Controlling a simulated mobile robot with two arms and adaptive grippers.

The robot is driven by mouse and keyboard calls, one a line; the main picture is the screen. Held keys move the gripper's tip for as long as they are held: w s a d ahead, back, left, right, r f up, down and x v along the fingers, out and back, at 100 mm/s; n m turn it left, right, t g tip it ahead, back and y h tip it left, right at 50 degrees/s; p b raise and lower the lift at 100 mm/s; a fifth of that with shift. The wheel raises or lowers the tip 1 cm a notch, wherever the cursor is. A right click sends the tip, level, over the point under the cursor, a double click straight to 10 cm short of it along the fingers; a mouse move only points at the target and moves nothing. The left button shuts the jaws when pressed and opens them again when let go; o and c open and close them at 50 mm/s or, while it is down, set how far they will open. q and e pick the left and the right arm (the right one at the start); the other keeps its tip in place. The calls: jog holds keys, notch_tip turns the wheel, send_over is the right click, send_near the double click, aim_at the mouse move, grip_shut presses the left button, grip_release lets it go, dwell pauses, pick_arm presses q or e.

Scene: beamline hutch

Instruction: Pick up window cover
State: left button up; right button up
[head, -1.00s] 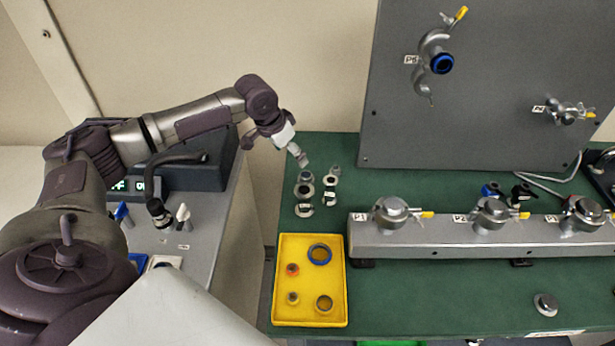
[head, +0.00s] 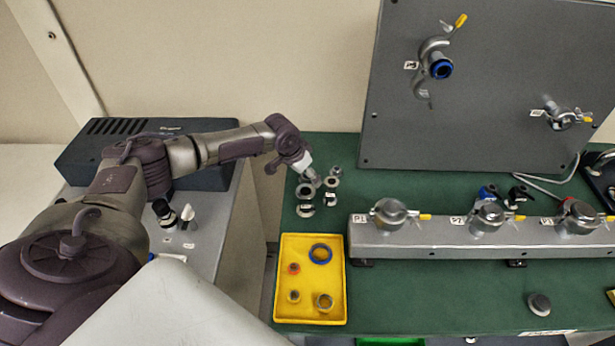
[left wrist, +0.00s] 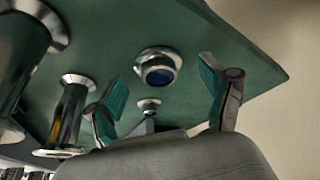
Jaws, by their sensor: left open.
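My left gripper (head: 314,179) is at the far left of the green bench, over a group of small metal fittings (head: 305,210). In the left wrist view, my left gripper (left wrist: 165,90) is open and empty. A short metal flanged piece with a dark blue round face (left wrist: 160,70) shows between and beyond the fingertips, apart from both; it may be the window cover, but I cannot tell surely. A smaller metal fitting (left wrist: 149,106) is nearer the palm. My right gripper is not in view.
Tall flanged tubes (left wrist: 68,115) stand left of the fingers in the wrist view. A yellow tray (head: 313,315) with several rings lies in front of the fittings. A grey rail (head: 445,241) with clamped ports is to the right, below an upright grey panel (head: 480,95).

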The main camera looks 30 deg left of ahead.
aim_at(306, 176)
pick_arm(q)
jog(key=shift+c, duration=0.3)
jog(key=shift+c, duration=1.3)
jog(key=c, duration=0.9)
jog(key=shift+r, duration=0.1)
jog(key=shift+c, duration=0.2)
jog(key=shift+r+b, duration=0.3)
jog(key=shift+r, duration=0.25)
notch_tip(306, 176, up, 3)
jog(key=shift+f+b, duration=0.1)
jog(key=shift+b, duration=0.45)
jog(key=w+d+r+b, duration=0.3)
jog(key=w+d+r, duration=0.3)
jog(key=d, duration=0.4)
jog(key=shift+r, duration=0.5)
